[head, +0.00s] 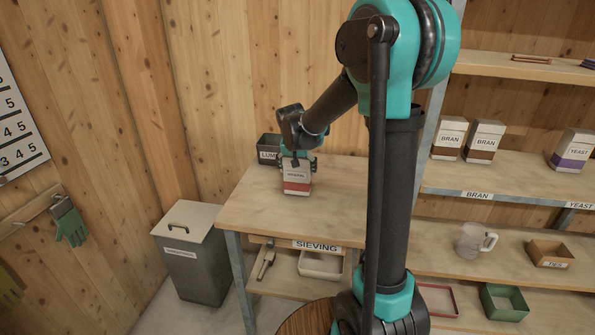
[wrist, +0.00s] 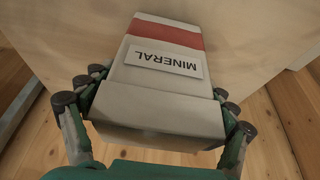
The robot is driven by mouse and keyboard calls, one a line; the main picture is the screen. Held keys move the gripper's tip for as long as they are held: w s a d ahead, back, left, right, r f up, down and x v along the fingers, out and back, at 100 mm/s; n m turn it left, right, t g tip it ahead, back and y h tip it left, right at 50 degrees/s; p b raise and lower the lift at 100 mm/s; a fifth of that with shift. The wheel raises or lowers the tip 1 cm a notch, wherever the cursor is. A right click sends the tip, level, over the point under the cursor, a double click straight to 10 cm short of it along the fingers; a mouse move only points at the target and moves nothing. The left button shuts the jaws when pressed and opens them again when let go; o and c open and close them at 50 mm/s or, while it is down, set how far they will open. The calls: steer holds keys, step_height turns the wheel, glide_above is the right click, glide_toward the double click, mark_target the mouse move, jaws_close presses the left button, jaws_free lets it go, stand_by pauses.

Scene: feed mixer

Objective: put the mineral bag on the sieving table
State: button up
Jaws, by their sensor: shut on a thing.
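The mineral bag (head: 297,179) is white with a red band and a MINERAL label. It is upright at the sieving table (head: 254,207), over the left part of its wooden top; I cannot tell whether its base touches the wood. My gripper (head: 297,160) is above and around the bag's upper part, shut on it. In the wrist view the bag (wrist: 158,75) sits between both fingers of my gripper (wrist: 152,115), its label upside down and the table top behind it.
A dark bin labelled LUM... (head: 268,147) stands at the table's back left, close to my gripper. A lidded grey bin (head: 191,250) stands on the floor to the left. Shelves with bran bags (head: 485,141) and a yeast bag (head: 572,150) are at right. The table's front is clear.

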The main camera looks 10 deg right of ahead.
steer(key=shift+f, duration=0.15)
steer(key=shift+f, duration=0.1)
steer(key=o, duration=1.7)
steer(key=v, duration=1.2)
steer(key=s+d+f+n, duration=0.1)
steer(key=s+d+f, duration=0.2)
steer(key=s+f, duration=0.3)
steer(key=s+d+f+n+y, duration=0.1)
steer(key=s+d+f, duration=0.2)
steer(key=s+f, duration=0.3)
steer(key=s+d+f+n, duration=0.1)
steer(key=s+d+f, duration=0.2)
steer(key=s, duration=1)
step_height(320, 180, down, 3)
steer(key=shift+s+f+n, duration=0.1)
steer(key=shift+s+n, duration=0.05)
steer(key=shift+n, duration=0.15)
steer(key=shift+d, duration=0.1)
